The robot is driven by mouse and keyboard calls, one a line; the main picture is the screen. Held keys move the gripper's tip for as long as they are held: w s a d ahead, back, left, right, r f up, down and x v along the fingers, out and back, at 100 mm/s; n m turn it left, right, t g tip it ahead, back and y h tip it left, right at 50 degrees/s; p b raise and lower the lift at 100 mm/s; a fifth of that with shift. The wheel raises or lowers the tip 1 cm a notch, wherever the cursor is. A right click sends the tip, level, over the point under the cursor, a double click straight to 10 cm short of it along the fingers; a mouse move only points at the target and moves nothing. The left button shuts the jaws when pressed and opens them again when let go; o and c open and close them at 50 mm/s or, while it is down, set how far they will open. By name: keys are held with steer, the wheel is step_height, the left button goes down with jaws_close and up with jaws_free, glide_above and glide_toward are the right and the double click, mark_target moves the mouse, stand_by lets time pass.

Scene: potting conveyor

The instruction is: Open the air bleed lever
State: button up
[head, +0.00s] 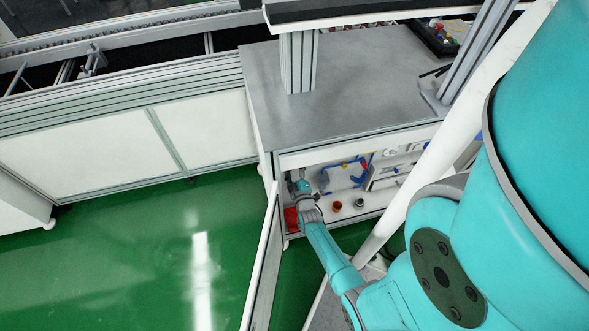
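My teal arm reaches down into the open lower cabinet (288,160) under the grey worktop. Its wrist is at the left part of the opening, and my gripper's fingers are hidden or too small to make out there. Inside, to the right of the wrist, are blue pipe or lever parts (358,180) with small red and yellow bits near them. I cannot tell which part is the air bleed lever, or whether my gripper touches anything. A red object (291,220) sits low at the left, beside my wrist.
The cabinet door (262,262) stands swung open toward the front left. Two small round fittings, one red (337,206) and one dark (359,203), are on the cabinet floor. A conveyor frame (120,100) runs along the left. The green floor (150,260) is clear at the left.

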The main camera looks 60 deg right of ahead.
steer(key=shift+w+a+r+n, duration=0.1)
steer(key=shift+w+a+n, duration=0.15)
steer(key=shift+n, duration=1.15)
steer(key=shift+w+a+f+n, duration=0.1)
steer(key=shift+w+n, duration=0.1)
steer(key=shift+n, duration=1.2)
steer(key=shift+w+a+r+n, duration=0.1)
steer(key=shift+w+a+n, duration=0.15)
steer(key=shift+n, duration=1.15)
steer(key=o, duration=1.2)
steer(key=shift+c, duration=0.2)
steer(key=v, duration=1.2)
